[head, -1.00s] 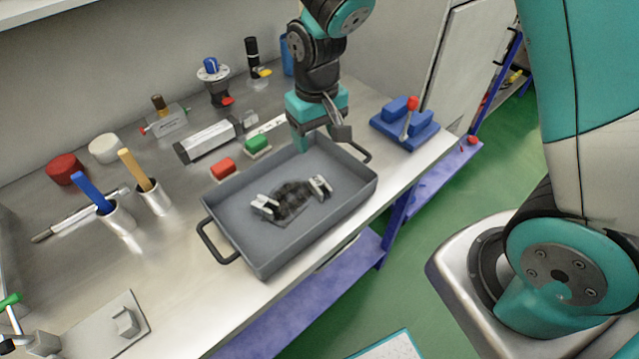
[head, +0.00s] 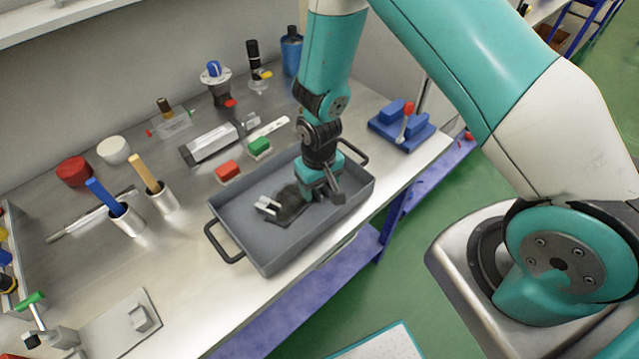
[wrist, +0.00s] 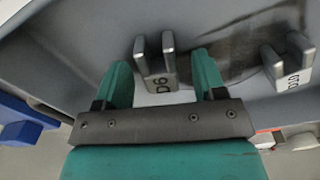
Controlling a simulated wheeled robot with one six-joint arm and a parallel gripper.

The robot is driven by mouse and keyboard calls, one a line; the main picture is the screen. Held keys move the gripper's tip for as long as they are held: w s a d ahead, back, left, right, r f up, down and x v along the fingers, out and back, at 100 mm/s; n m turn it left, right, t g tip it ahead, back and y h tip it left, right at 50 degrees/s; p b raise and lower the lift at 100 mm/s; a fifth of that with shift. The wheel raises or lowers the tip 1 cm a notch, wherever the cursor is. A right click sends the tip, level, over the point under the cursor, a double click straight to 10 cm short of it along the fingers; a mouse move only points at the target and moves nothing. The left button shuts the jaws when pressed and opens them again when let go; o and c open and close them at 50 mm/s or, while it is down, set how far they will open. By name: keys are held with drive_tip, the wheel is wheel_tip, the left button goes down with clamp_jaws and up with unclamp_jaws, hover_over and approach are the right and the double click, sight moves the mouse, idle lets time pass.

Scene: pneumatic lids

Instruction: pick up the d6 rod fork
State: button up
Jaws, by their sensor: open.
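The d6 rod fork (wrist: 157,75) is a pale metal fork marked "D6" with two upright prongs, lying in the grey tray (head: 258,262). In the wrist view my gripper (wrist: 164,80) is open, with its two teal fingers on either side of the fork. I cannot tell whether either finger touches it. In the head view my gripper (head: 312,192) is low inside the right half of the tray and hides this fork. A second similar fork, apparently marked "D10", (wrist: 290,62) lies in the tray; it also shows in the head view (head: 268,206).
A dark stained patch (head: 288,206) lies on the tray floor. Red (head: 228,170) and green (head: 259,146) blocks sit behind the tray. A blue fixture (head: 402,128) stands to its right. Two cups (head: 127,220) with handles stand to the left.

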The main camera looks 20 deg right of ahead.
drive_tip(key=shift+f, duration=0.15)
drive_tip(key=c, duration=1)
drive_tip(key=shift+c, duration=0.2)
